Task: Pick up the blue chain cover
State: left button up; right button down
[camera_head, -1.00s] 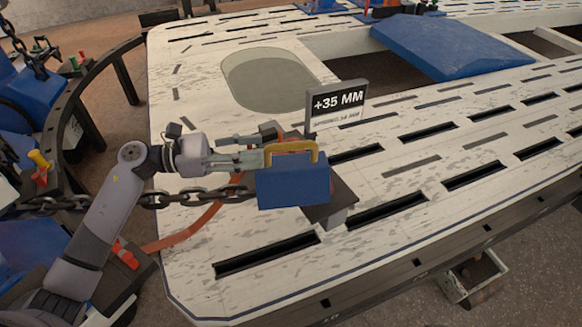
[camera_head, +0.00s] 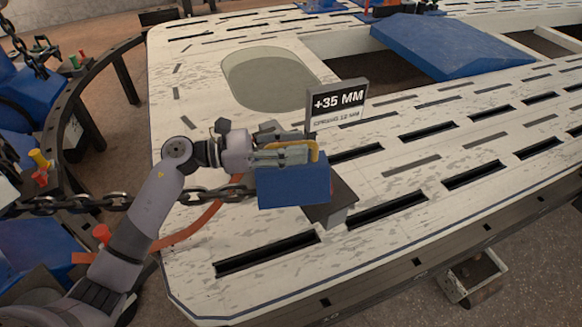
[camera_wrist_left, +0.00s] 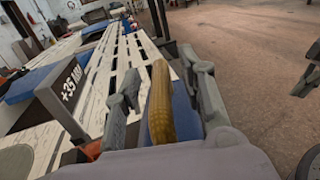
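The blue chain cover (camera_head: 293,186) is a block with a yellow handle on top. It sits over the end of the chain (camera_head: 150,197) on the white bench top, and its handle (camera_wrist_left: 161,103) shows large in the left wrist view. My left gripper (camera_head: 300,150) is at the handle in the head view and hides part of it. In the left wrist view its two fingers (camera_wrist_left: 163,100) stand apart, one on each side of the handle, with gaps visible.
A sign reading +35 MM (camera_head: 337,104) stands just behind the cover. A dark block (camera_head: 332,203) sits against the cover's right side. A red-orange strap (camera_head: 190,230) curves across the bench's left edge. A blue panel (camera_head: 450,47) lies farther back.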

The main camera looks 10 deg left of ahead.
pick_arm(q)
grip_shut()
dwell(0.8)
jog(key=shift+r, duration=0.1)
